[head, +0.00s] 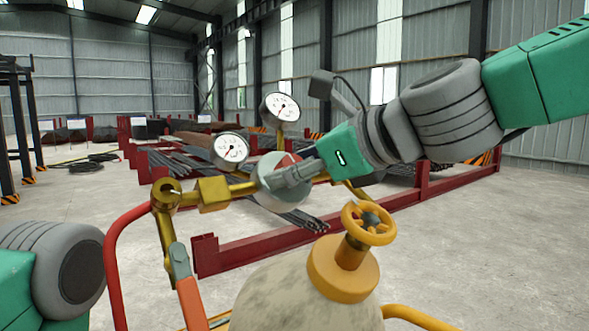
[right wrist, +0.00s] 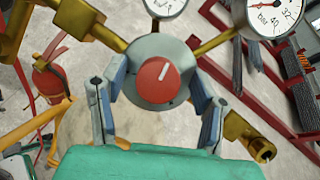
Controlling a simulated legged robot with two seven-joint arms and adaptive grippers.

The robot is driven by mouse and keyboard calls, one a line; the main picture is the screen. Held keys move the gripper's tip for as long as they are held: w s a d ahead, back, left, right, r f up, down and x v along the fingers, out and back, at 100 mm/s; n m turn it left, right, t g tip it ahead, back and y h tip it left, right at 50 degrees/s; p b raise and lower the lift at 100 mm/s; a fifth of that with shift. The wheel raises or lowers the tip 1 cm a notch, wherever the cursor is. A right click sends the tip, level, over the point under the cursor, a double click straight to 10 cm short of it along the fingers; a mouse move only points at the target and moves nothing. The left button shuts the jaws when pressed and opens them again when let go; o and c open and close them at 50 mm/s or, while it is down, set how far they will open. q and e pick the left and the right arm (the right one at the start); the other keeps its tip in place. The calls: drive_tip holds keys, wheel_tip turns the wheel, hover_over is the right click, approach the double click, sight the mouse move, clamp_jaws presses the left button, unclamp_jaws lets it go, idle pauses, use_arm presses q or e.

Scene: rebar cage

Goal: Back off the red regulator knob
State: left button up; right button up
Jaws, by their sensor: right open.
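The red regulator knob (right wrist: 158,82) faces me in the right wrist view, on the round grey regulator body (right wrist: 150,48). A white line on the knob points up and slightly right. My right gripper (right wrist: 160,80) is open, with one finger on each side of the knob. Gaps show between the fingers and the red face. In the head view my right gripper (head: 290,176) reaches in from the right and hides most of the knob (head: 287,160). My left gripper is out of view; only part of my left arm shows at the lower left.
Two round gauges (head: 230,149) (head: 281,107) stand above brass fittings (head: 214,194). A pale cylinder (head: 300,295) with a yellow handwheel (head: 369,223) stands below the right arm. A red fire extinguisher (right wrist: 50,80) shows at left in the wrist view. Red steel racks stand behind.

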drive_tip(key=v, duration=0.7)
drive_tip(key=shift+d, duration=0.3)
